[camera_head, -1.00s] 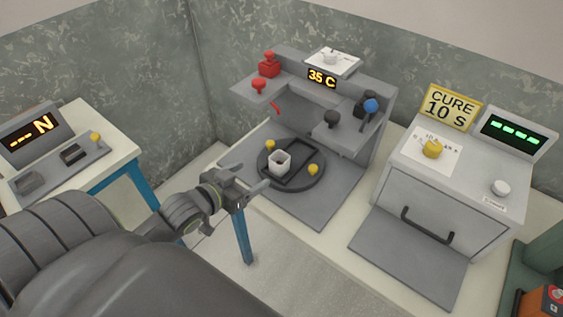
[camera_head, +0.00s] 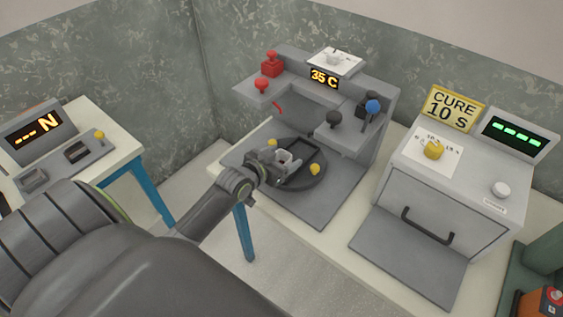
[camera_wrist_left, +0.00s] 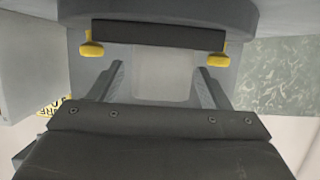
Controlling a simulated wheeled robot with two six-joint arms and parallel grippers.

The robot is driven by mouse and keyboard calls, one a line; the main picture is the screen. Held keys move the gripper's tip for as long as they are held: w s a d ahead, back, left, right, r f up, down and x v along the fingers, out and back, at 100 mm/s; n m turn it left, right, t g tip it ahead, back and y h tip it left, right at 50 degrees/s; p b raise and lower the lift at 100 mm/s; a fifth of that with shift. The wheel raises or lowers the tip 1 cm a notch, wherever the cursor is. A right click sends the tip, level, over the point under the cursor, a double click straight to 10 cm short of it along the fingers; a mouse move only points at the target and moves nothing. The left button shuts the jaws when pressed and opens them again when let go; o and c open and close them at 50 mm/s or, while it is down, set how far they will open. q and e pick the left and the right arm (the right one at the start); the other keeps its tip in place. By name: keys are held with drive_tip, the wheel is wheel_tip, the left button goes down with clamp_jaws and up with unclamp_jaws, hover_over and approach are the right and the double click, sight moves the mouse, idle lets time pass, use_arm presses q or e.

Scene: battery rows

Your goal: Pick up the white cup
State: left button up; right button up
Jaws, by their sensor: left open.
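The white cup (camera_head: 286,157), a small square-sided cup, stands on the dark round turntable (camera_head: 316,179) of the middle machine. My left gripper (camera_head: 293,163) is open at the cup, with its fingers to either side of it; the gripper hides part of the cup. In the left wrist view, a pale square shape that looks like the cup (camera_wrist_left: 165,80) lies between the two open fingers (camera_wrist_left: 160,70). I cannot tell whether the fingers touch it. My right gripper is not in view.
Yellow knobs (camera_head: 314,169) flank the cup on the turntable. The cure oven (camera_head: 445,190) stands to the right. A side table with a display (camera_head: 33,133) is at left.

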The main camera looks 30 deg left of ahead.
use_arm(q)
drive_tip(key=shift+x, duration=0.8)
drive_tip(key=c, duration=1.1)
